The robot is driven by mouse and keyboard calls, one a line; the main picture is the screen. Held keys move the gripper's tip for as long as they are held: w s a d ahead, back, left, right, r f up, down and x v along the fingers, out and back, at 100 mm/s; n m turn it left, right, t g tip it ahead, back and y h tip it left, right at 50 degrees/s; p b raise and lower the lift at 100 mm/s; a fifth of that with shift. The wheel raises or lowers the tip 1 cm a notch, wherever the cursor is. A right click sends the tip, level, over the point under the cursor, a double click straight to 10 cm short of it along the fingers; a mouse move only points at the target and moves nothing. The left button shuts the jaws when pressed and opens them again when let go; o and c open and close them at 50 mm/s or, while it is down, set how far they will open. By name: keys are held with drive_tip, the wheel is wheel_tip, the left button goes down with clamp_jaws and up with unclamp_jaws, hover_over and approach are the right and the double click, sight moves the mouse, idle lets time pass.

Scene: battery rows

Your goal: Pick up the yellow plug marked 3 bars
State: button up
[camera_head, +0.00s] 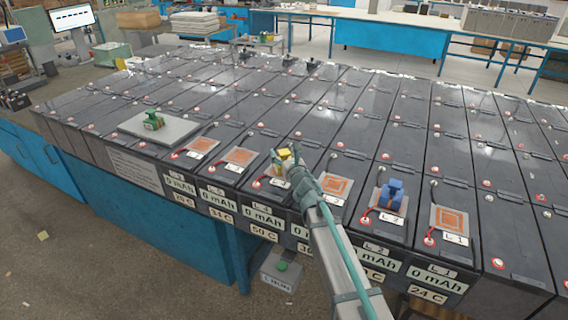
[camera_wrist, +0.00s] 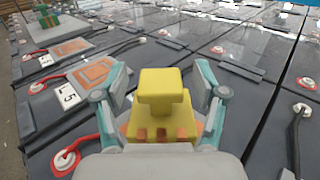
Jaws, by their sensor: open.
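The yellow plug (camera_wrist: 163,88) stands upright between the fingers of my gripper (camera_wrist: 160,104) in the wrist view. Three orange-brown bars show on its near face. The teal fingers are open, one on each side of the plug, with a gap showing beside its upper part; contact lower down cannot be told. In the head view the yellow plug (camera_head: 284,154) shows small at the end of my arm, with my gripper (camera_head: 281,163) around it. The pad under the plug is mostly hidden by the plug and gripper.
A blue plug (camera_head: 391,194) stands on a pad to the right. A green plug (camera_head: 154,120) sits on a grey plate (camera_head: 183,130) at the left. Bare orange pads (camera_head: 239,157) and red cables lie along the front battery row. Dark batteries (camera_head: 330,95) fill the bench.

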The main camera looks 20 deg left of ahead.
clamp_jaws()
idle(0.3)
drive_tip(key=shift+r, duration=0.15)
